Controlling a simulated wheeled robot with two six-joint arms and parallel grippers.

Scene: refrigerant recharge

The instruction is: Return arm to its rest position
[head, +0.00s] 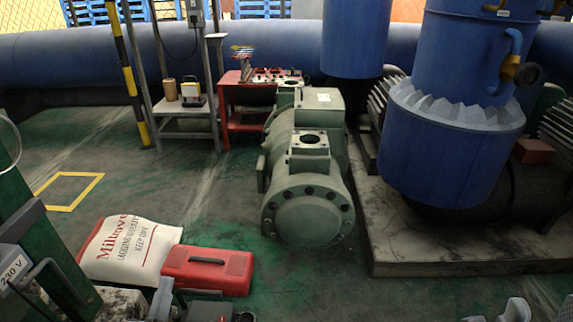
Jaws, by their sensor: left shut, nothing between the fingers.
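My left gripper (165,298) is at the bottom edge, left of centre, in the head view. It is shut and empty, and is partly cut off by the frame. It shows just below a red case (208,268) with a dark handle on the floor; I cannot tell how far above the floor it is.
A white and red bag (130,248) lies beside the red case. A green compressor (307,210) stands mid-floor, with blue tanks (440,150) on a concrete plinth (400,250) to its right. A red cart (227,100) is behind.

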